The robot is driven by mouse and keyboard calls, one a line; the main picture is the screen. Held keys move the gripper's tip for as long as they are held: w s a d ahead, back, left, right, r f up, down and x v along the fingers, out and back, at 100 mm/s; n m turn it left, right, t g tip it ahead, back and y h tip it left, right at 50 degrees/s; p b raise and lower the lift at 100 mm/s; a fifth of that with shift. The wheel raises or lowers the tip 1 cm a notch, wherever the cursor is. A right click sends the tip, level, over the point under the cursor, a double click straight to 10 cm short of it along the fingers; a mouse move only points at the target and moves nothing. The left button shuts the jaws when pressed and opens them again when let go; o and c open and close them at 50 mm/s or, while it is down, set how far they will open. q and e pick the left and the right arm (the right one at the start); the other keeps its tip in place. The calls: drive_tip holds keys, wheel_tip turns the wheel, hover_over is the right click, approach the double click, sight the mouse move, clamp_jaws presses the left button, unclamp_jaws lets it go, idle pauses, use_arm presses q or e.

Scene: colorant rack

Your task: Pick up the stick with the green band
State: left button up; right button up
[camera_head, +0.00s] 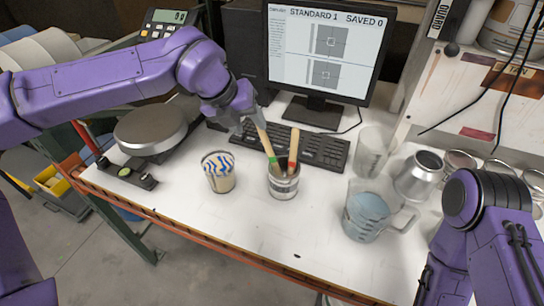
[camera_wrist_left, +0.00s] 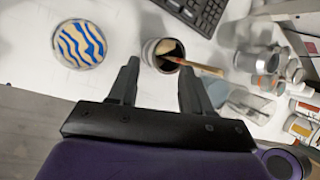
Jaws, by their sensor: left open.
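The stick with the green band (camera_head: 267,147) leans to the left in a small metal can (camera_head: 284,187); its lower end is hidden inside. A second wooden stick with a red band (camera_head: 293,149) stands beside it in the can. My left gripper (camera_head: 248,123) is open, at the upper end of the green-banded stick; I cannot tell whether they touch. In the left wrist view the open fingers (camera_wrist_left: 158,86) point toward the can (camera_wrist_left: 147,51), and a stick (camera_wrist_left: 200,66) extends to the right from it. My right arm shows at the right, its gripper out of view.
A cup with blue, white and tan stripes (camera_head: 219,176) stands left of the can. A keyboard (camera_head: 316,150) and monitor (camera_head: 321,50) are behind. A clear jug (camera_head: 367,215) and a metal container (camera_head: 420,176) stand to the right.

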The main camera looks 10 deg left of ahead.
sight(262, 136)
use_arm(q)
drive_tip(key=b+x, duration=0.2)
drive_tip(key=x, duration=0.2)
drive_tip(key=b+x, duration=0.2)
drive_tip(key=x, duration=0.3)
drive_tip(key=shift+d+r, duration=0.15)
drive_tip(key=shift+d, duration=0.05)
drive_tip(key=shift+w, duration=0.2)
drive_tip(key=shift+r, duration=0.1)
clamp_jaws()
